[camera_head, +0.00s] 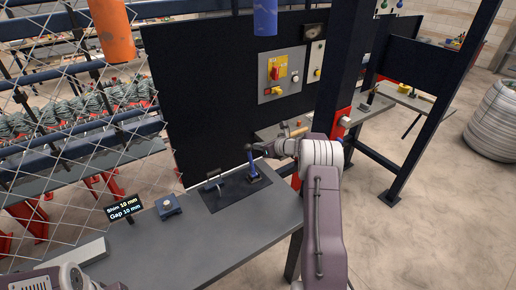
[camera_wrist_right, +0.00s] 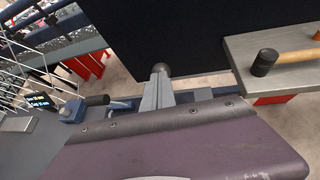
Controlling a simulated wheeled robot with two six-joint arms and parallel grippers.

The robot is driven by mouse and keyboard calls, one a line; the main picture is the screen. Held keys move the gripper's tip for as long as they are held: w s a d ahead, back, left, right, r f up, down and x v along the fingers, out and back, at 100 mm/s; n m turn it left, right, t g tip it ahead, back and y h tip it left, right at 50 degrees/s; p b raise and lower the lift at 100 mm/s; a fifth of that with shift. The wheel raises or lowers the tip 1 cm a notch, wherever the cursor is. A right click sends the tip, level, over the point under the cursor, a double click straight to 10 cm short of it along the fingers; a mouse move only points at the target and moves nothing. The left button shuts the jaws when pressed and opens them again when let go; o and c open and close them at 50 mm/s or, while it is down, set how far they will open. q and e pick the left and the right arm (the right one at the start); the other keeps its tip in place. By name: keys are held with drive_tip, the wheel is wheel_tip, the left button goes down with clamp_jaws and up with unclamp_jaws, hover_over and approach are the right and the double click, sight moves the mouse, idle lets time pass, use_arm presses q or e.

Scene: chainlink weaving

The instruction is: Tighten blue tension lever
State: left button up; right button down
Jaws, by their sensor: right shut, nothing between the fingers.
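The blue tension lever (camera_head: 252,165) stands nearly upright on a dark plate on the workbench, with a dark ball knob (camera_head: 248,147) on top. My right gripper (camera_head: 263,148) is shut and empty, its tip close beside the knob on the right. In the right wrist view, the shut grey fingers (camera_wrist_right: 158,92) point at the dark knob (camera_wrist_right: 161,69). I cannot tell whether they touch it. The purple housing hides the lower part of the lever there. My left gripper is not in view; only part of my left arm shows at bottom left.
A second lever (camera_head: 213,181) with a dark handle stands left of the blue one. A display (camera_head: 123,207) reads Shim 10 mm, Gap 10 mm, near a blue button box (camera_head: 167,206). A dark panel (camera_head: 220,90) rises behind. A mallet (camera_wrist_right: 285,58) lies on a side table.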

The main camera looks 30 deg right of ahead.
use_arm(q)
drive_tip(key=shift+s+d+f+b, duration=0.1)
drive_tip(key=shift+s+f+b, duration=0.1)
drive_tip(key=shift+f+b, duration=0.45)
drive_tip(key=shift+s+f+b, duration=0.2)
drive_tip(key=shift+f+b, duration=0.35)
drive_tip(key=shift+b, duration=0.1)
use_arm(e)
drive_tip(key=v, duration=1.1)
drive_tip(key=shift+w+r, duration=0.25)
drive_tip(key=shift+r, duration=0.15)
